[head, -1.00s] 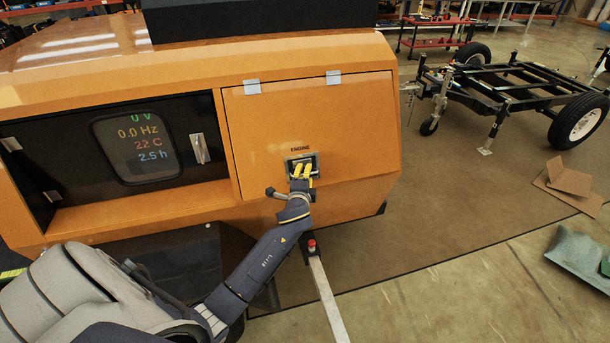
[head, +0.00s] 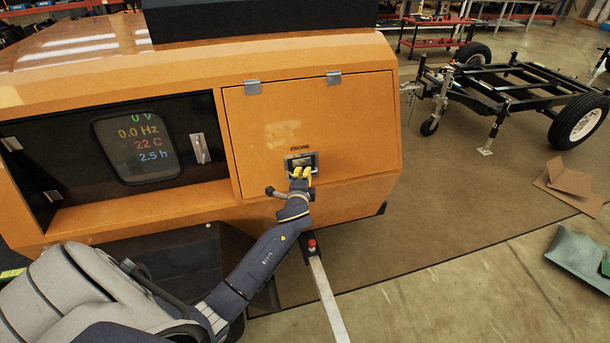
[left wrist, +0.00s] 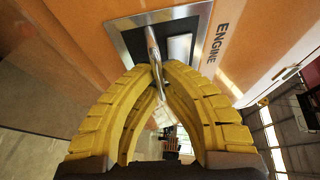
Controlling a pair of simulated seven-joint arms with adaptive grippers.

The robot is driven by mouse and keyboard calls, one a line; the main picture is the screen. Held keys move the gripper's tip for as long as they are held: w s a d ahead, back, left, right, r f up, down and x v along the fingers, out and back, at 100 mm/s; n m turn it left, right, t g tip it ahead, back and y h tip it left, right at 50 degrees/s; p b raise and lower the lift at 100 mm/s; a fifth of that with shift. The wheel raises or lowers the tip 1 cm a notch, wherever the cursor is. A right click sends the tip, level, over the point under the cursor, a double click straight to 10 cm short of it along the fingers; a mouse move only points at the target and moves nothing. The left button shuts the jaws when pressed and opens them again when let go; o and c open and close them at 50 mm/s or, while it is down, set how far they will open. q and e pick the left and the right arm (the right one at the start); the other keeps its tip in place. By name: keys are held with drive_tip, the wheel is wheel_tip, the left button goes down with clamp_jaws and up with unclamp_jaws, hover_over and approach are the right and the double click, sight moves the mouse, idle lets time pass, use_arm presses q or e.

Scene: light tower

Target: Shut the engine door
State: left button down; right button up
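The engine door (head: 340,125) is an orange panel marked ENGINE on the orange tower housing, with two silver hinges on its top edge. It looks flush or nearly flush; I cannot tell whether it is latched. Its latch plate (head: 301,160) is a dark recess in a silver frame near the bottom edge, also in the left wrist view (left wrist: 183,48). A silver handle (left wrist: 153,45) runs from the plate between the yellow fingertips of my left gripper (head: 301,172). That gripper (left wrist: 157,68) is closed around the handle. My right gripper is not in view.
A panel with a lit display (head: 138,145) is recessed left of the door. A pale bar with a red-topped fitting (head: 318,275) extends below it. A wheeled trailer frame (head: 515,85) and cardboard (head: 570,180) lie right. The floor between is clear.

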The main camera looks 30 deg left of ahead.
use_arm(q)
drive_tip(key=shift+w+a+f, duration=0.3)
drive_tip(key=shift+w+a, duration=0.3)
drive_tip(key=c, duration=1.5)
unclamp_jaws()
drive_tip(key=shift+s, duration=0.1)
drive_tip(key=v, duration=1.1)
drive_tip(key=shift+s+d, duration=0.25)
drive_tip(key=shift+s, duration=0.1)
